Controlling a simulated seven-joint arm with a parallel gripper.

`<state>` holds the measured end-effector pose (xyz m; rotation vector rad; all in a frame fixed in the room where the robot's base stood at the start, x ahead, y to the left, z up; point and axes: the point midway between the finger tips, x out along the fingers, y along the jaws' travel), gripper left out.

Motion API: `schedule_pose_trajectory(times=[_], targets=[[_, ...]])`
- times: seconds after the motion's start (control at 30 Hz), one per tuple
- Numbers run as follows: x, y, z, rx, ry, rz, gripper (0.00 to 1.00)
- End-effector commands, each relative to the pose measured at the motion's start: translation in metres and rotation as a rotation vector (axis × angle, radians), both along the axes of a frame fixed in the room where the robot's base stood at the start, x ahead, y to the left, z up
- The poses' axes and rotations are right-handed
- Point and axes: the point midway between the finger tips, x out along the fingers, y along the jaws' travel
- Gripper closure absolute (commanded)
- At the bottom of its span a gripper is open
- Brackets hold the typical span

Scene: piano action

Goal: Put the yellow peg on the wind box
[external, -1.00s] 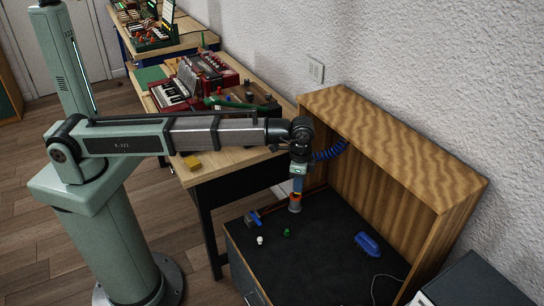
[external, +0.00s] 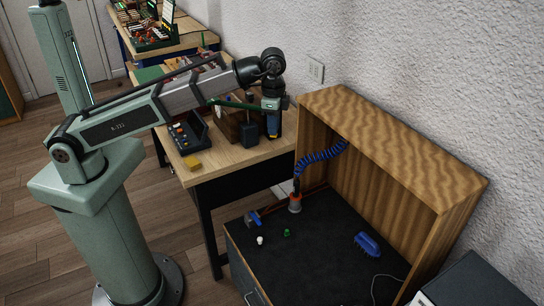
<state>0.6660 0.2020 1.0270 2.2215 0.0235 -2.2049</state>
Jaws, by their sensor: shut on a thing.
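My gripper (external: 272,127) points down over the right end of the wooden bench (external: 217,174). It is shut on a small yellow piece at its tip, which looks like the yellow peg (external: 272,135). The piece is small and its lower end is hard to make out. A brown wooden box (external: 228,124), which may be the wind box, stands on the bench to the left of my gripper. My forearm hides part of the area behind it. I cannot tell whether the peg touches anything.

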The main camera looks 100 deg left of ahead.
Motion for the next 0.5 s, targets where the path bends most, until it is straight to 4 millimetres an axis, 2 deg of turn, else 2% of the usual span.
schedule_pose_trajectory(times=[0.03,0.1,0.5], targets=[[-0.007,0.016,0.001,0.001,-0.001,0.028,1.0],[-0.015,0.036,0.003,0.001,-0.002,0.062,1.0],[-0.074,0.141,0.007,0.002,-0.006,0.263,1.0]])
